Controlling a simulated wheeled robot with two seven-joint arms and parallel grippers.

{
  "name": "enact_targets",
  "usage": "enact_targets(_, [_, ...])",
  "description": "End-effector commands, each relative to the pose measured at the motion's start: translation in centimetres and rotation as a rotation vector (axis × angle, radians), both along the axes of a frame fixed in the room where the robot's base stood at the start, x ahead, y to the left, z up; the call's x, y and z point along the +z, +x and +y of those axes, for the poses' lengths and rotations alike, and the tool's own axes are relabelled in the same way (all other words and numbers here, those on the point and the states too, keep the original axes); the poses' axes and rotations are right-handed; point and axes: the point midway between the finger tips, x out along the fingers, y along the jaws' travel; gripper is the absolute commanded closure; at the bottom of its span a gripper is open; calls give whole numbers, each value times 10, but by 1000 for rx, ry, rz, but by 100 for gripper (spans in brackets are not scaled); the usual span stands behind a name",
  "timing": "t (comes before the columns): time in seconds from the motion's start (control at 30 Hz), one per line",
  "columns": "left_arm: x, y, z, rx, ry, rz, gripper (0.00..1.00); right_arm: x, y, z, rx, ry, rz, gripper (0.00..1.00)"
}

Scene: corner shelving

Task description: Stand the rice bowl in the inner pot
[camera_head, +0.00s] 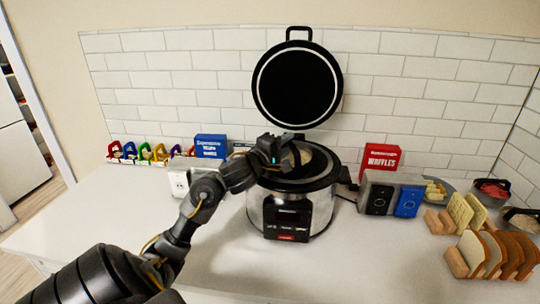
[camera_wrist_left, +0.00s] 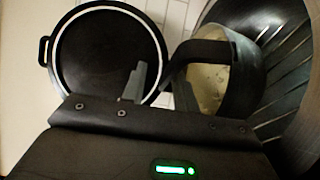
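The rice cooker (camera_head: 290,213) stands on the counter with its round lid (camera_head: 297,85) raised. The dark inner pot (camera_head: 322,160) is inside it; its ribbed wall shows in the left wrist view (camera_wrist_left: 287,75). The pale rice bowl (camera_head: 304,156) is partly hidden in the pot mouth. In the left wrist view the bowl (camera_wrist_left: 238,88) appears inside the pot, near its wall, tilted in the picture. My left gripper (camera_head: 276,150) is at the pot's left rim. Its fingers are apart, one crossing in front of the bowl. The bowl's base is hidden. My right gripper is out of view.
A blue box (camera_head: 211,146) and several coloured clips stand left of the cooker. A red waffles box (camera_head: 380,160), a grey toaster-like box (camera_head: 377,193) and bread slices in racks (camera_head: 490,255) are on the right. The front counter is clear.

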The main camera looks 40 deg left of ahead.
Motion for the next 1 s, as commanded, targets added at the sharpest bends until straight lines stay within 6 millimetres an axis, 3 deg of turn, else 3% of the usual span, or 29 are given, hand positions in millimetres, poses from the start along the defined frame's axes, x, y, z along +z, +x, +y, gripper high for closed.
enact_targets(0.2, [2,-51,-5,-1,6,1,72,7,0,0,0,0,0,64])
enact_targets(0.4, [2,-86,-9,-1,3,-3,72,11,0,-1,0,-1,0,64])
enact_targets(0.63, [1,-104,-11,0,0,-3,72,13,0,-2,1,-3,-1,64])
enact_targets(1.0, [2,-107,-11,1,0,-4,72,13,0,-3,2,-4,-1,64])
